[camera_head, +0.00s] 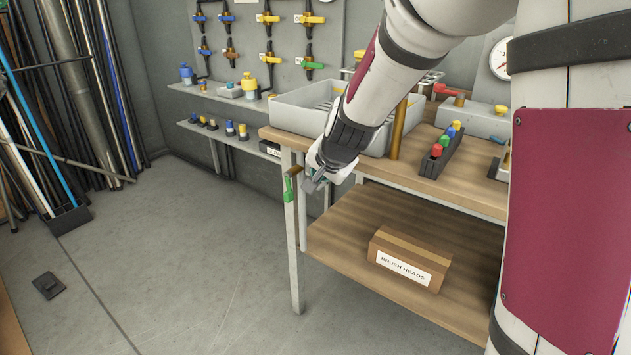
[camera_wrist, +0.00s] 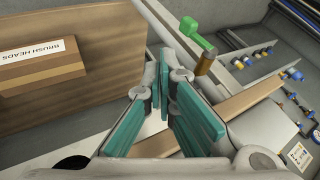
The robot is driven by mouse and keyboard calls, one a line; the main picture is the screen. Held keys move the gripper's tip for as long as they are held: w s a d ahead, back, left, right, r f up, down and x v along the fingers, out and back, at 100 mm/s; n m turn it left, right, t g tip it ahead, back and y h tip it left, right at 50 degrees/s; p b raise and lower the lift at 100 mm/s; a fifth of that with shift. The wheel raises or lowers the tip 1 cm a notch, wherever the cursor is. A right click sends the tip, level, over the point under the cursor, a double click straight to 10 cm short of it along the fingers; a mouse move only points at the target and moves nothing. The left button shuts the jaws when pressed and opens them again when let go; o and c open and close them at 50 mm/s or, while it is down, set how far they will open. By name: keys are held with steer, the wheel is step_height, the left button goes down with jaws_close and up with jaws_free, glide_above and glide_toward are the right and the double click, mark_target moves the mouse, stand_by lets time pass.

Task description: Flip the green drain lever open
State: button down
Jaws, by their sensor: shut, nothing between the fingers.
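The green drain lever (camera_head: 288,190) hangs down below a small brown valve body (camera_head: 294,171) at the bench's front left corner. In the wrist view the lever (camera_wrist: 196,36) shows at top centre, with the brass-coloured valve body (camera_wrist: 204,63) beside it. My gripper (camera_head: 316,183) is just right of the lever in the head view, apart from it. In the wrist view its teal fingers (camera_wrist: 171,72) are closed together and empty, with the lever beyond their tips and slightly right. A small gap shows between fingers and lever.
A grey sink tray (camera_head: 290,117) sits on the wooden bench above. A bench leg (camera_head: 294,255) stands close behind the lever. A "brush heads" box (camera_head: 410,258) lies on the lower shelf. Wall shelves and valves stand behind. The floor on the left is largely clear.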

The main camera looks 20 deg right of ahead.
mark_target(287, 187)
steer(key=shift+s+a+r+p, duration=0.1)
steer(key=shift+a+r+p, duration=0.05)
steer(key=shift+p, duration=0.2)
steer(key=shift+p, duration=0.35)
steer(key=w+a+r+b+x, duration=0.1)
steer(key=b+x, duration=0.4)
steer(key=x, duration=0.7)
steer(key=shift+w+a+f+h, duration=0.2)
steer(key=shift+w+a+h, duration=0.1)
steer(key=shift+w+a, duration=0.15)
steer(key=shift+b, duration=0.35)
